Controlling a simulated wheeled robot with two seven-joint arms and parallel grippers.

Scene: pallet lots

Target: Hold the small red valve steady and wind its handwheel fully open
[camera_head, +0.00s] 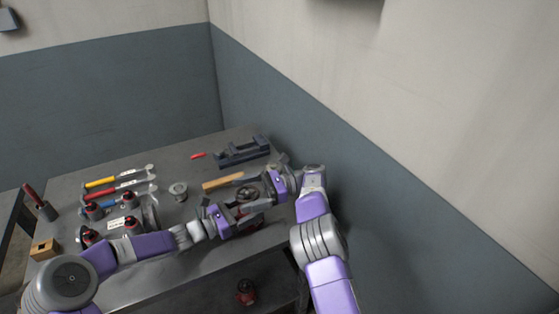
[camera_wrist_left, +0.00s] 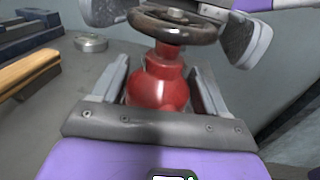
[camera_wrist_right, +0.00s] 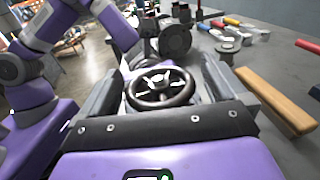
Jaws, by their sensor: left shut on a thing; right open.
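The small red valve (camera_wrist_left: 158,82) stands upright in the left wrist view, with its dark round handwheel (camera_wrist_left: 178,24) on top. My left gripper (camera_wrist_left: 160,92) is shut on the red body, one finger on each side. In the right wrist view the handwheel (camera_wrist_right: 158,86) lies between the spread fingers of my open right gripper (camera_wrist_right: 166,84). Those fingers also show on either side of the wheel in the left wrist view; I cannot tell whether they touch it. In the head view the handwheel (camera_head: 249,193) is small and the red body is mostly hidden by my arms.
Other valves (camera_head: 130,222) and several coloured-handled tools (camera_head: 115,180) lie to the left on the grey table (camera_head: 190,158). A blue-grey wall (camera_head: 350,170) stands close on the right.

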